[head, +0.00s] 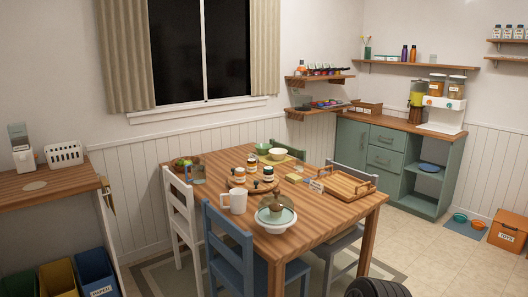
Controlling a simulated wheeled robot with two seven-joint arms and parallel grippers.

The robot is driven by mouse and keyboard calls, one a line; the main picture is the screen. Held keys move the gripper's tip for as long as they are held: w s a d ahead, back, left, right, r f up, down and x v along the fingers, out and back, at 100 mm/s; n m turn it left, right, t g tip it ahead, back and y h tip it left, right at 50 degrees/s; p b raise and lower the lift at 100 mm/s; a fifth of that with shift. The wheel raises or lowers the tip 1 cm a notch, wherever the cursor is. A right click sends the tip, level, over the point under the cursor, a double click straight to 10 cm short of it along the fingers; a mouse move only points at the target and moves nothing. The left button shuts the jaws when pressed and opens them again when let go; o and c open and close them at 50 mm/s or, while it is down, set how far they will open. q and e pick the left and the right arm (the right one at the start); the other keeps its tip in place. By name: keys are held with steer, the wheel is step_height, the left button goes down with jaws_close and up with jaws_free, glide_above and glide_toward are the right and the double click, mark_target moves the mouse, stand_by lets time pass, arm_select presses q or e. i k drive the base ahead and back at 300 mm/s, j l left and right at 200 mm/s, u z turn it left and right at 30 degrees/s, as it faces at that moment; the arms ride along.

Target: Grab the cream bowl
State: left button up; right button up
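A small cream bowl (278,154) stands upright near the far end of the wooden dining table (320,222), by the window-side wall. Neither of my grippers is in view.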

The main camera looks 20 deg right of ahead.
mark_target(278, 155)
steer(key=i+l+z, duration=0.2)
steer(key=l+z, duration=0.2)
steer(key=i+l+z, duration=0.6)
steer(key=l+z, duration=0.2)
steer(key=i+l+z, duration=0.2)
steer(key=i+z, duration=0.5)
steer(key=z, duration=0.15)
steer(key=i+l+z, duration=0.2)
steer(key=i, duration=1.8)
steer(key=i+j+u, duration=0.2)
steer(key=i+u, duration=0.15)
steer(key=i, duration=0.2)
steer(key=i+u, duration=0.35)
steer(key=i, duration=0.25)
steer(key=i+l+u, duration=0.1)
steer(key=i+u, duration=0.25)
steer(key=i, duration=0.25)
steer(key=i+l+u, duration=0.25)
steer(key=i+u, duration=0.15)
steer(key=i, duration=0.15)
steer(key=i+j+u, duration=0.25)
steer(key=i+u, duration=0.7)
steer(key=i, duration=0.15)
steer(key=i+l+u, duration=0.15)
steer(key=i+u, duration=0.35)
steer(key=i+l+u, duration=0.35)
steer(key=i+u, duration=0.75)
steer(key=i, duration=0.35)
